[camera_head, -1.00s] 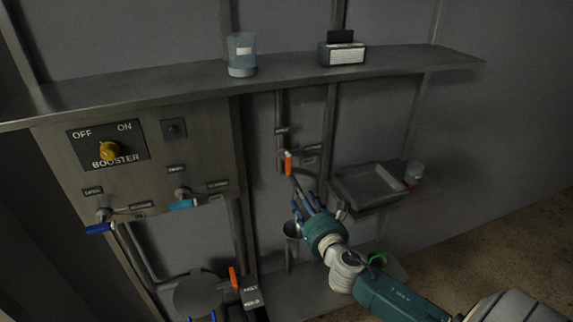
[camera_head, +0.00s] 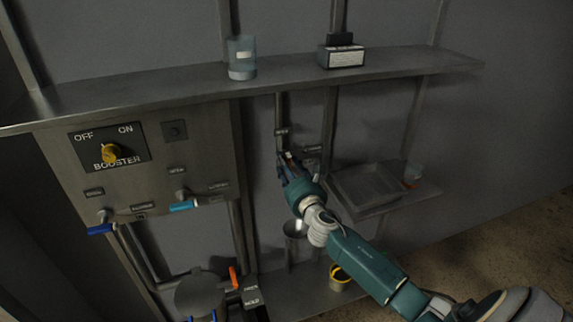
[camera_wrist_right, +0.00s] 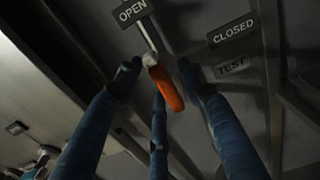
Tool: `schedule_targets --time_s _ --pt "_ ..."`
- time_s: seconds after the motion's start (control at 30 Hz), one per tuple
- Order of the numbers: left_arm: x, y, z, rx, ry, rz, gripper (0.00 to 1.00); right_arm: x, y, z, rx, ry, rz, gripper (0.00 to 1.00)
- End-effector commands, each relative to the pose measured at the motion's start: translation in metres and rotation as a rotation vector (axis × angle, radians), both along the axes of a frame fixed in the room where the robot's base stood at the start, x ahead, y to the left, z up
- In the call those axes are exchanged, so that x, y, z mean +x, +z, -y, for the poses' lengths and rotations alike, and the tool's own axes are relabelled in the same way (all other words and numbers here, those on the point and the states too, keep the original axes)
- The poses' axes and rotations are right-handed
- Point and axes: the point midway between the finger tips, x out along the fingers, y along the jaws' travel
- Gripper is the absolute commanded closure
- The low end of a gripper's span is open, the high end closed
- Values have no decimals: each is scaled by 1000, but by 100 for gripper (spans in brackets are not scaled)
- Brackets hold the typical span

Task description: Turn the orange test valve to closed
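The orange test valve handle (camera_wrist_right: 166,88) shows in the wrist view, on a thin metal stem below the OPEN label (camera_wrist_right: 131,10). The CLOSED label (camera_wrist_right: 232,31) and the TEST label (camera_wrist_right: 231,66) are to its right. My right gripper (camera_wrist_right: 157,72) is open, with its blue fingers on both sides of the handle and a third finger below; I cannot tell whether they touch it. In the head view my right gripper (camera_head: 288,162) is at the valve on the back wall and mostly hides the handle. My left gripper is not in view.
A shelf (camera_head: 200,76) with a beaker and a box runs above. The booster panel (camera_head: 140,165) with a yellow knob and blue handles is to the left. A tray (camera_head: 345,195) juts out at right. Another orange handle (camera_head: 233,276) and a yellow-rimmed cup (camera_head: 340,284) are lower down.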

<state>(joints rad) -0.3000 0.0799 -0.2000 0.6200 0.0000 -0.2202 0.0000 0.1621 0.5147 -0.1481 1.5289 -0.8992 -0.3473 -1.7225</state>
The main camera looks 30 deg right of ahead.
Motion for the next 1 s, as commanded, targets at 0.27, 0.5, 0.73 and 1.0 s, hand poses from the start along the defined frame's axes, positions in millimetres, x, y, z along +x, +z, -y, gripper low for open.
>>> schedule_targets --time_s 0.27,0.5,0.73,1.0 --pt "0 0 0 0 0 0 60 1 0 0 0 0 0 66" --pt "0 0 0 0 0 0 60 0 0 0 0 0 0 100" --pt "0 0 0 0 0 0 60 0 0 0 18 0 4 100" --pt "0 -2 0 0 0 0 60 0 0 1 144 0 35 100"
